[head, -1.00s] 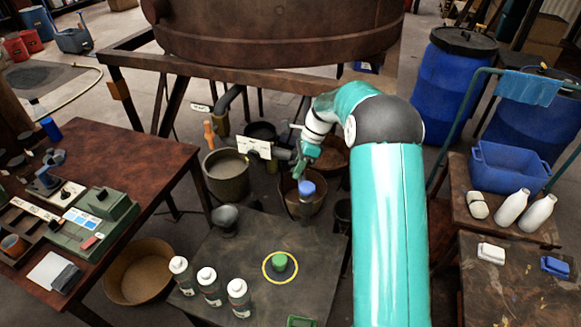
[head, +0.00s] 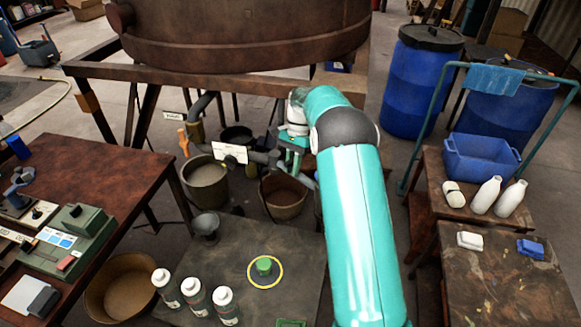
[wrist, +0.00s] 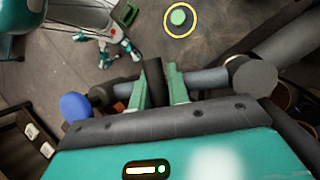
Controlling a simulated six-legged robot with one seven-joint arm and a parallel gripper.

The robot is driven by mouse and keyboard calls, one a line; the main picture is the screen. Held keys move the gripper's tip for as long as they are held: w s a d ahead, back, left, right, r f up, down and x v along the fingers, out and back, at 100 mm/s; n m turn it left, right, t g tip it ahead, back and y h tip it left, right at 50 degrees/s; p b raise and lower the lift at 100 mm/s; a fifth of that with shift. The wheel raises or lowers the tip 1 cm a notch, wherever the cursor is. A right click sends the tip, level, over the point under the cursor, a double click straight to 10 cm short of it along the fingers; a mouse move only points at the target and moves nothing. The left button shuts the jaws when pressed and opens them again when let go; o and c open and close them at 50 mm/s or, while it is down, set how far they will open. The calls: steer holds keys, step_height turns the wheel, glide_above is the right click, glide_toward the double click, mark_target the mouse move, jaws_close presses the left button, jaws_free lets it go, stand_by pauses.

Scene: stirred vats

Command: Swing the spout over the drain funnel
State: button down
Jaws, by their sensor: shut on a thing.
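The spout is a grey pipe (head: 262,157) below the big vat, running to the right from near a white label. My gripper (head: 292,160) is at the spout. In the wrist view, my gripper (wrist: 159,92) is shut on a dark upright handle (wrist: 153,76) on the grey spout pipe (wrist: 208,80). A blue rounded cap (wrist: 75,107) shows beyond the fingers on the left. In the head view my arm hides most of the spout's outer end. The drain funnel (head: 205,225), dark grey, stands at the far left corner of the low table, left of the spout and nearer me.
An open brown bucket (head: 283,197) stands below the gripper, and a grey one (head: 206,182) to its left. White bottles (head: 194,297) and a ringed green button (head: 264,266) are on the low table (head: 240,250). The vat (head: 240,35) hangs above.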

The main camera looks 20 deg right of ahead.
steer(key=shift+d+r, duration=0.1)
steer(key=shift+d, duration=0.05)
steer(key=c, duration=1.6)
jaws_free()
